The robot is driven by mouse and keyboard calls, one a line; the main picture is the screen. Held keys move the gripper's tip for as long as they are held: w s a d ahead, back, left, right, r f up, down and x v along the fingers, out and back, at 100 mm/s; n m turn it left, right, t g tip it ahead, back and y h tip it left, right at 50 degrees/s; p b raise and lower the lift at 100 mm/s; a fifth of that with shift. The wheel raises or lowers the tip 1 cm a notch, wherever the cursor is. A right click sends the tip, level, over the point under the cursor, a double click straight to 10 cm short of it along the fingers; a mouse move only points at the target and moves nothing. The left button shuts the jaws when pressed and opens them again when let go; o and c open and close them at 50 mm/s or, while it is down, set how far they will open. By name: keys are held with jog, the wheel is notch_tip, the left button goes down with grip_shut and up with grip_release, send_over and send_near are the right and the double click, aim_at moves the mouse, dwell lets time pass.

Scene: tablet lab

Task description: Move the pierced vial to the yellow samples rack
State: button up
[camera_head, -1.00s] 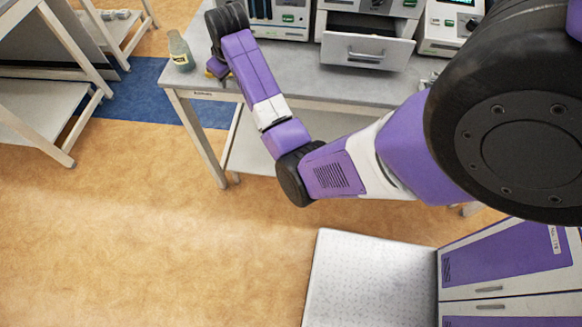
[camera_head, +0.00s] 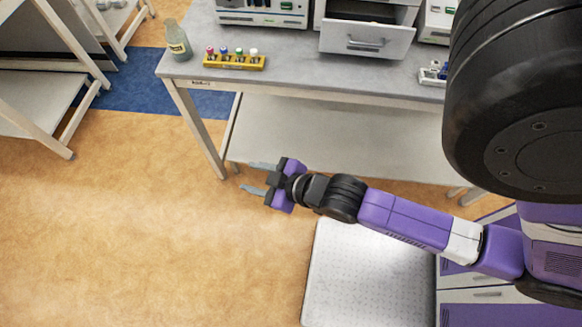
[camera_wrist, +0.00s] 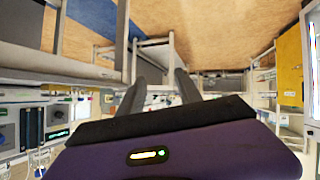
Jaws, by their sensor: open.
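The yellow samples rack (camera_head: 234,62) stands near the front left of the grey bench.
A labelled bottle (camera_head: 176,42) stands left of the rack. An open drawer (camera_head: 366,40) juts from a machine at the back. A small rack with vials (camera_head: 434,73) stands at the bench's right. The bench's front edge (camera_head: 330,93) lies beyond my gripper.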

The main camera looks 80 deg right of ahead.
jog(key=s+a+r+t+y, duration=0.3)
jog(key=s+a+r, duration=0.7)
jog(key=r, duration=0.4)
jog(key=shift+s+r, duration=0.25)
jog(key=shift+s, duration=0.25)
notch_tip(320, 180, down, 4)
jog(key=b, duration=0.4)
jog(key=shift+f, duration=0.1)
jog(key=shift+d+r, duration=0.1)
jog(key=shift+r, duration=0.1)
jog(key=shift+c, duration=0.5)
